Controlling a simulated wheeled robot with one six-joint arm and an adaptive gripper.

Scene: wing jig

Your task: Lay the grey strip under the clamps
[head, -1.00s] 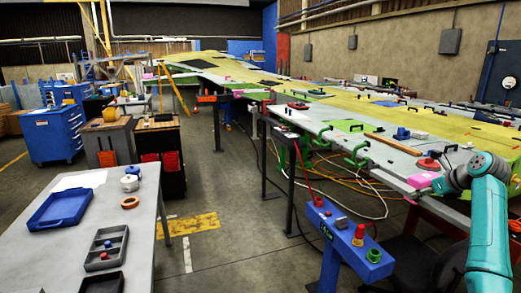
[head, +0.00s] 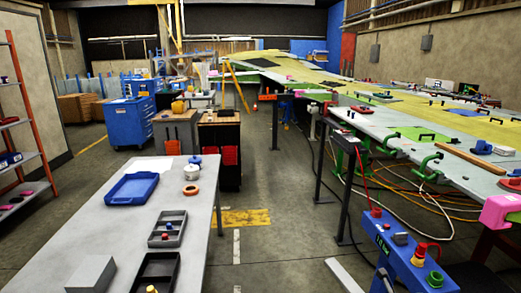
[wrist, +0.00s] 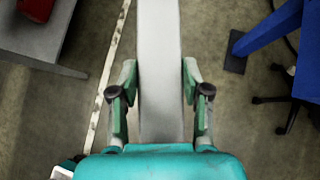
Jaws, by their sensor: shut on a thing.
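The grey strip (wrist: 160,60) runs lengthwise between the fingers of my gripper (wrist: 160,90) in the wrist view, over the floor. My gripper is shut on it. In the head view a pale end of the strip (head: 349,277) shows low at the bottom edge, between the grey table and the blue post. My gripper itself is out of the head view. Green clamps (head: 426,166) sit along the near edge of the wing jig (head: 455,183) at the right.
A grey table (head: 213,225) with a blue tray (head: 132,188) stands at the left. Hoses lie on the floor under the jig. The aisle between table and jig is open.

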